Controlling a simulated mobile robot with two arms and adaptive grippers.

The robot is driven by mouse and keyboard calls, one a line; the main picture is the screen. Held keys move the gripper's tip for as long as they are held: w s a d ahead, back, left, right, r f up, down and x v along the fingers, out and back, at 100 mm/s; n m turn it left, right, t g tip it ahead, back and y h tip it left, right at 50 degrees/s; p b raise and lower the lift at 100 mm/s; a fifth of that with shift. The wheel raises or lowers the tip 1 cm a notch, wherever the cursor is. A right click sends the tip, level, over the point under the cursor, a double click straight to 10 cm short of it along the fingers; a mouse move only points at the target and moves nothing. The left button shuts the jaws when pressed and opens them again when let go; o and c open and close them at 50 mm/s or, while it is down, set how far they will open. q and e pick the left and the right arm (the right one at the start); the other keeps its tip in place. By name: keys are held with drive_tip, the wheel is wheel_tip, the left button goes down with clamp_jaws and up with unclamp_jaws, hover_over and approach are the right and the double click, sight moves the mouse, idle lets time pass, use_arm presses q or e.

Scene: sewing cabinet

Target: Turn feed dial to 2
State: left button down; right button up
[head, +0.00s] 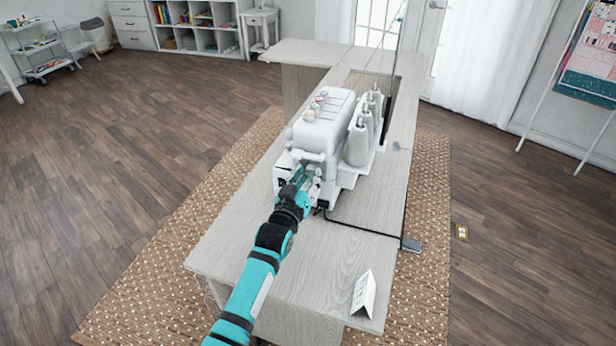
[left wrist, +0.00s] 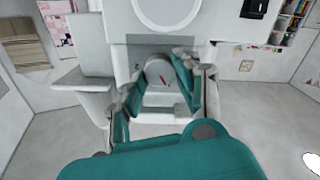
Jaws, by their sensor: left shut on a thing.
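The white sewing machine (head: 323,122) stands on the pale wooden cabinet (head: 240,215). My left gripper (head: 301,180) is at the machine's near end, low on its body. In the left wrist view, the feed dial (left wrist: 159,71) is a round grey knob with a short slanted red mark. The fingers of my left gripper (left wrist: 158,88) are shut on the dial, one on each side. I cannot read any numbers around the dial, so its setting is not clear. In the head view the gripper hides the dial. My right gripper is not in view.
White thread cones (head: 358,143) stand on the machine's right side. A black cable (head: 362,229) runs across the top to a small grey piece (head: 411,245) at the right edge. A folded white card (head: 363,293) stands near the front. The cabinet top left of the machine is clear.

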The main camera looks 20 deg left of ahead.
use_arm(q)
drive_tip(key=shift+m, duration=0.3)
drive_tip(key=shift+m+p, duration=0.45)
drive_tip(key=shift+m, duration=0.45)
drive_tip(key=m, duration=0.2)
drive_tip(key=shift+d+m+p, duration=0.1)
drive_tip(key=shift+m+p, duration=0.2)
drive_tip(key=m, duration=0.3)
drive_tip(key=shift+m, duration=0.4)
drive_tip(key=m, duration=0.3)
drive_tip(key=shift+f+m, duration=0.1)
drive_tip(key=shift+m, duration=0.2)
drive_tip(key=m, duration=0.6)
drive_tip(key=shift+d+f+b, duration=0.1)
drive_tip(key=shift+b, duration=0.25)
drive_tip(key=m, duration=0.5)
drive_tip(key=shift+m, duration=0.3)
